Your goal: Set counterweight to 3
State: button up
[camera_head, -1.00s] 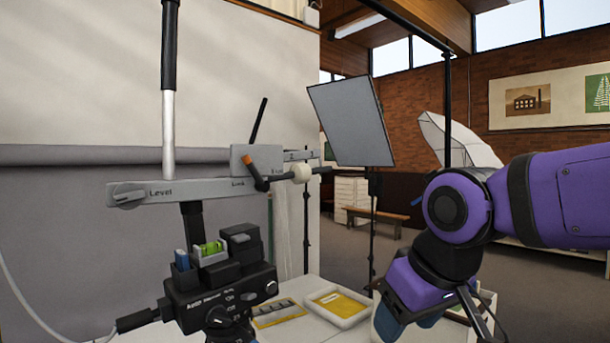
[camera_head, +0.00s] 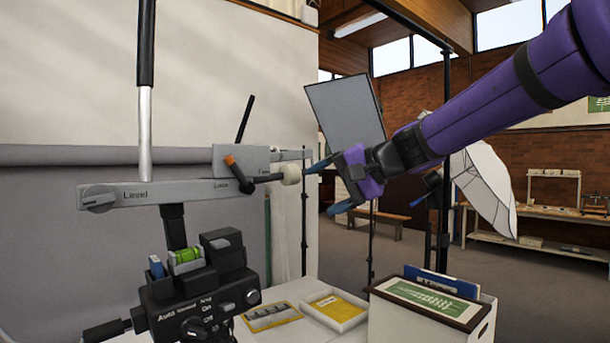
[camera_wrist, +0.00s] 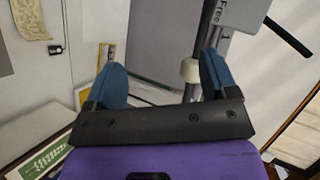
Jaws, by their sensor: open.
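The counterweight is a cream-coloured round piece (camera_head: 291,174) on the thin rod at the right end of the grey boom (camera_head: 150,194). It also shows in the wrist view (camera_wrist: 190,70), left of the right finger's tip and seemingly beyond the fingers. My gripper (camera_head: 327,186) is open and empty, just right of the counterweight in the head view, with its blue fingers pointing left. I see no contact. In the wrist view my gripper (camera_wrist: 160,78) shows both fingers wide apart. The grey bar there carries "Free" and "1"; no 3 is legible.
An orange-tipped lever (camera_head: 238,173) stands left of the counterweight. A black control box (camera_head: 200,305) with a level vial is below the boom. A grey panel (camera_head: 345,108) stands behind.

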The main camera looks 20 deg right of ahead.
aim_at(299, 173)
jog(key=w+d+r+m+t, duration=0.25)
jog(key=w+d+r, duration=0.2)
jog(key=w, duration=0.25)
jog(key=shift+y, duration=0.4)
jog(key=x, duration=1)
jog(key=shift+w+f, duration=0.1)
jog(key=shift+f, duration=0.1)
jog(key=c, duration=1.3)
jog(key=shift+o, duration=0.2)
jog(key=w+d, duration=0.2)
jog(key=d, duration=0.5)
jog(key=shift+r, duration=0.35)
jog(key=shift+w+d, duration=0.1)
jog(key=o, duration=1.3)
jog(key=shift+c, duration=0.2)
